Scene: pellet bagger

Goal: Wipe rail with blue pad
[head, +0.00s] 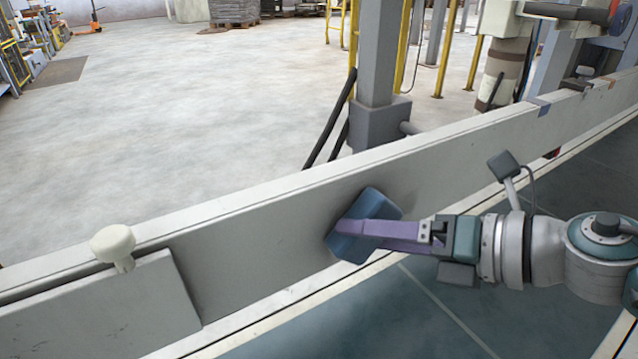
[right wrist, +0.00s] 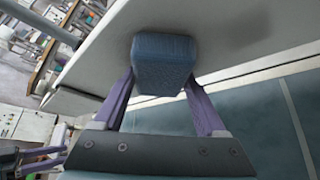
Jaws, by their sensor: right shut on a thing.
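The blue pad (head: 368,207) is held at the side face of the long pale rail (head: 255,225), tilted in the head view. It looks to be against the face, but the contact is hidden. My right gripper (head: 350,229) is shut on the pad, with its purple fingers on the pad's sides. In the right wrist view the pad (right wrist: 165,64) sits between the fingertips, close to the rail (right wrist: 115,45). A dark smudge (head: 408,190) shows on the rail beside the pad. Purple fingers at the lower left of the right wrist view look like my left gripper (right wrist: 60,145); its opening is unclear.
A cream knob (head: 113,243) and an overlapping plate (head: 105,305) sit on the rail at left. A grey post (head: 378,60) stands behind the rail, with dark hoses beside it. A teal surface (head: 460,300) lies below the rail. Open floor lies beyond.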

